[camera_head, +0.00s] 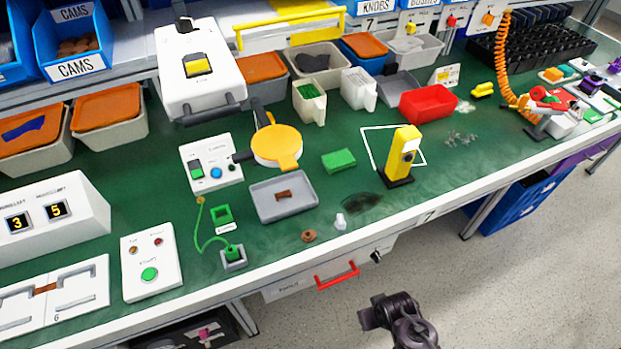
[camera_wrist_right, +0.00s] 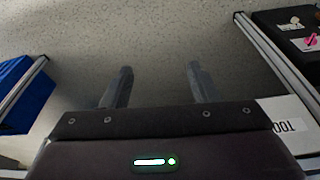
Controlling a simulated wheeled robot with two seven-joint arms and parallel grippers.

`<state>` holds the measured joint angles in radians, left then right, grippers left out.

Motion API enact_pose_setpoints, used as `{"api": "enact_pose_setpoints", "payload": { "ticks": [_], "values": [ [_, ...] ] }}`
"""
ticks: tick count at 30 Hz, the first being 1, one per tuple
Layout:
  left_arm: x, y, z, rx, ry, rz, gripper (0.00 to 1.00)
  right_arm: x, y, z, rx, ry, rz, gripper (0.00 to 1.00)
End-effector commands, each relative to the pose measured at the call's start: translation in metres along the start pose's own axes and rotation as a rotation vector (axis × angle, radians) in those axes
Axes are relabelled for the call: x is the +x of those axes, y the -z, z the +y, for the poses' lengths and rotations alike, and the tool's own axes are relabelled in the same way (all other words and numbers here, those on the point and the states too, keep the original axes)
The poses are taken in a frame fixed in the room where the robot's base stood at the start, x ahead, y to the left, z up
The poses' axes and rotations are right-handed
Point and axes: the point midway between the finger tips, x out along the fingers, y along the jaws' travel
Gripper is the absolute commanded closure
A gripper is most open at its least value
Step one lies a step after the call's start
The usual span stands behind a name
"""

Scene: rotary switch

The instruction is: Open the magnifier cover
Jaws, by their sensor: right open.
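The magnifier has a round yellow cover (camera_head: 277,146) with a small tab at its lower edge. It sits on a dark arm above the green bench top, right of a white control box (camera_head: 211,165). The cover lies over the lens, which is hidden. My right gripper (camera_head: 371,314) is in front of the bench, below its front edge and well away from the cover. In the right wrist view its two fingers (camera_wrist_right: 158,78) are apart with only floor between them. My left gripper is not in view.
A grey tray (camera_head: 262,211) with a brown piece is below the cover. A green sponge (camera_head: 339,160) and a yellow upright device (camera_head: 404,155) stand to the right. A white machine with a dark handle (camera_head: 211,111) is behind. A drawer with a red handle (camera_head: 337,276) is under the bench edge.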

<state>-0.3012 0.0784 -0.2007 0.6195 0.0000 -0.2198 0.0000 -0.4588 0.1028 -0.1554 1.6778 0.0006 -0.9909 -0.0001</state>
Motion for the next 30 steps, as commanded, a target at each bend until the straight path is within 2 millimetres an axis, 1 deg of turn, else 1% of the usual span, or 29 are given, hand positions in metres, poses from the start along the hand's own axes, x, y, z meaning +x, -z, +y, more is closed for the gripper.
{"api": "enact_pose_setpoints", "payload": {
  "ticks": [1, 3, 7, 10, 11, 13, 15, 18, 24, 27, 30],
  "values": [
    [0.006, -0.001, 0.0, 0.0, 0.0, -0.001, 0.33, -0.018, 0.014, 0.001, 0.001, -0.001, 0.02, 0.45],
    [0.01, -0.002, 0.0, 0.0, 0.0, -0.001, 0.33, -0.043, 0.028, 0.001, 0.001, -0.002, 0.04, 0.45],
    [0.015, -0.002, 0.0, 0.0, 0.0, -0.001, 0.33, -0.088, 0.053, -0.002, -0.001, -0.001, 0.096, 0.45],
    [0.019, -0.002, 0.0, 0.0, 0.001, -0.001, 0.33, -0.121, 0.073, -0.007, -0.008, 0.005, 0.165, 0.45],
    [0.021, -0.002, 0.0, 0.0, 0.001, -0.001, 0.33, -0.131, 0.08, -0.01, -0.011, 0.008, 0.194, 0.45],
    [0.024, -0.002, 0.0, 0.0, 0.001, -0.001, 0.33, -0.158, 0.102, -0.019, -0.019, 0.021, 0.291, 0.45],
    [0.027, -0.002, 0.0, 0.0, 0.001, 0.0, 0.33, -0.185, 0.131, -0.034, -0.031, 0.044, 0.435, 0.45],
    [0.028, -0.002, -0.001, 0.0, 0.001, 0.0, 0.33, -0.208, 0.16, -0.052, -0.044, 0.068, 0.601, 0.45],
    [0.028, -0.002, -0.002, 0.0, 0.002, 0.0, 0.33, -0.247, 0.207, -0.085, -0.058, 0.104, 0.913, 0.45],
    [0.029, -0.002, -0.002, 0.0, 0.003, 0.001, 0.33, -0.266, 0.223, -0.102, -0.065, 0.115, 1.071, 0.45],
    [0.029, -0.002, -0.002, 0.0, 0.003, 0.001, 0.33, -0.283, 0.234, -0.115, -0.068, 0.123, 1.21, 0.45]
  ]
}}
